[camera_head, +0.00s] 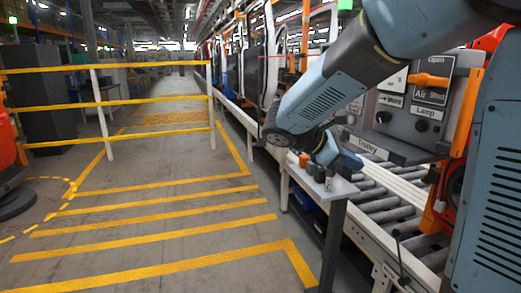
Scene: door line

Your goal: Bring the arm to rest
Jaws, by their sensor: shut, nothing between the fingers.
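My blue-grey arm (325,85) reaches in from the upper right and bends down at the wrist. My gripper (344,165) is the small dark end beyond the wrist, close to the top of a small side table (345,190). It is shut with nothing held. The fingertips are small and partly hidden, so I cannot tell whether they touch anything. A small orange item (304,160) and a small grey item (319,173) are at the table's left end.
A grey control panel (405,118) with an orange handle (430,80) stands right of my wrist. A roller conveyor (385,205) runs behind the table. Yellow railings (110,102) stand at the left. The yellow-striped floor (150,220) between is clear. Door parts (270,60) hang along the line.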

